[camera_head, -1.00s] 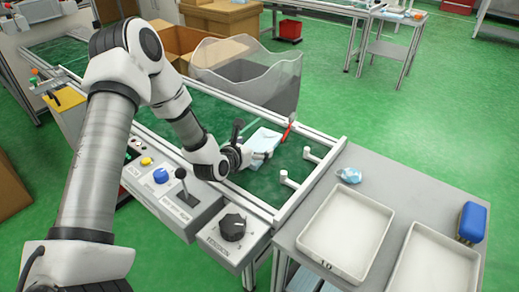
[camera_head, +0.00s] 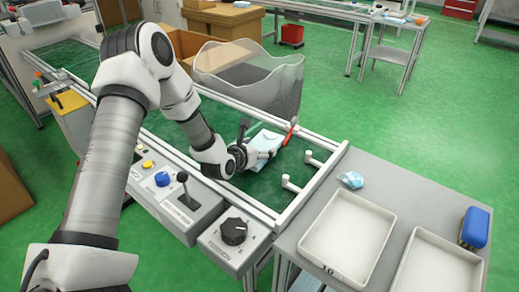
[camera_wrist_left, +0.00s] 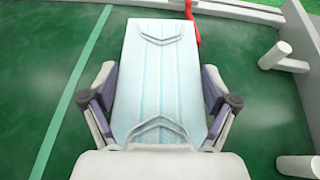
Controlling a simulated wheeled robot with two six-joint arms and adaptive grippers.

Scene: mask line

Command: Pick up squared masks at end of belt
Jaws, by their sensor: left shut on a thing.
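A light blue squared mask (camera_head: 265,143) is at the end of the green belt (camera_head: 262,188) in the head view. It also shows in the left wrist view (camera_wrist_left: 158,80), lying lengthwise between the fingers. My left gripper (camera_head: 262,155) is shut on the mask's near part, one finger on each side; it also shows in the left wrist view (camera_wrist_left: 160,105). Whether the mask touches the belt is hard to tell. My right gripper is not in view.
A grey table (camera_head: 300,226) right of the belt holds two white trays (camera_head: 318,264) (camera_head: 400,283), a crumpled blue mask (camera_head: 351,180) and a blue-topped item (camera_head: 475,227). White pegs (camera_head: 296,187) and a red piece (camera_head: 291,131) stand by the belt end. A control panel (camera_head: 186,208) runs along the front.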

